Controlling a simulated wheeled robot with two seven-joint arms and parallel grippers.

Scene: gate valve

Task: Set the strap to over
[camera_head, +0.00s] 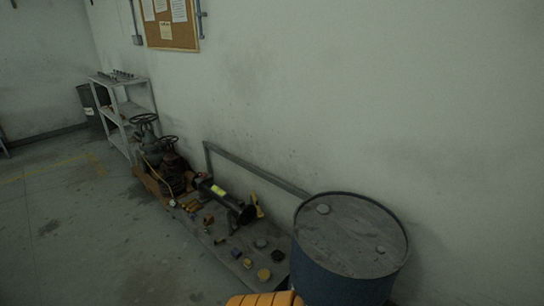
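Two gate valves with round handwheels stand close together at the far left end of a low platform. One is grey-green (146,136) and the nearer one is rusty brown (171,166). A thin yellow line (152,170) runs down beside them; I cannot tell whether it is the strap. A black cylinder with a yellow label (222,197) lies on the platform, with a yellow piece (257,206) at its near end. Neither of my grippers is in view.
A blue drum (348,250) stands at the lower right by the wall. Several small fittings (263,274) lie on the platform (215,240). A ribbed orange object (262,299) shows at the bottom edge. A grey shelf (122,112) stands farther back.

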